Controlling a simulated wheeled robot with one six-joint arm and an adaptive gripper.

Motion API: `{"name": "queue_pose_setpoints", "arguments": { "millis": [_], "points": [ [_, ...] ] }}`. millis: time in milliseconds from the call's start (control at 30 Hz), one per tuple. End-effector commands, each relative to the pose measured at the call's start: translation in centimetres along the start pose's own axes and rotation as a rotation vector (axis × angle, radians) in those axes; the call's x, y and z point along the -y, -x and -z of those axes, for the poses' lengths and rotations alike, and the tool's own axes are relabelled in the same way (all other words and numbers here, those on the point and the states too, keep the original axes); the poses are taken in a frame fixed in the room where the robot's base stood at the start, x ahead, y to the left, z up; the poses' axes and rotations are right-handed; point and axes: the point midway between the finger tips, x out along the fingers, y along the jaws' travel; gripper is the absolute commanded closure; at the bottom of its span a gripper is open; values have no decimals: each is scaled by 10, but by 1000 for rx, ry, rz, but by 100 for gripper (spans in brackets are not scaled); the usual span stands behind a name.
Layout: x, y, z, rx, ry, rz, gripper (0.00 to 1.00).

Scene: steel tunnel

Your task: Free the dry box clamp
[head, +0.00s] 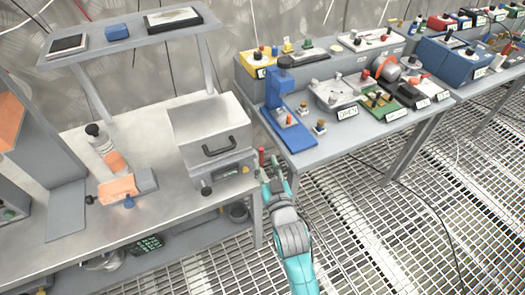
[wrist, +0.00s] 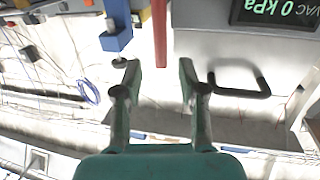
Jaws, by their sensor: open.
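The dry box (head: 215,125) is a grey box with a dark front handle (head: 220,147), on the right part of the steel bench. A small upright red lever (head: 262,157), likely its clamp, stands at the box's right side. In the wrist view the red lever (wrist: 160,33) hangs from the top edge, left of the grey box face and the black handle (wrist: 238,90). My gripper (head: 270,178) is open just in front of the red lever. In the wrist view my gripper (wrist: 160,72) has its fingers spread, with the lever's end around the gap. I cannot tell whether they touch.
A display reading VAC 0 kPa (wrist: 280,14) is on the box. A blue press-like stand (head: 285,110) is on the neighbouring table, right of the box. An orange-topped block (head: 120,187) and a bottle (head: 97,137) stand left of the box. The grating floor at right is mostly open.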

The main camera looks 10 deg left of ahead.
Motion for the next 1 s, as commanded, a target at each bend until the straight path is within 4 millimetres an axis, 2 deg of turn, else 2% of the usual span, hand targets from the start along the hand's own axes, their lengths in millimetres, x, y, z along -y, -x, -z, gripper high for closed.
{"name": "queue_pose_setpoints", "arguments": {
  "millis": [100, 300, 500, 767, 900, 933, 1000],
  "points": [
    [0, -21, 0, 0, 0, 0, 59],
    [0, -45, 0, 1, 0, 0, 59],
    [0, -54, 0, 1, 0, 0, 59],
    [0, -54, 0, 1, 0, 0, 59],
    [0, -54, 0, 0, 0, 0, 94],
    [0, -54, 0, 0, 0, 0, 100],
    [0, -54, 0, 0, 0, 0, 100]
  ]
}}
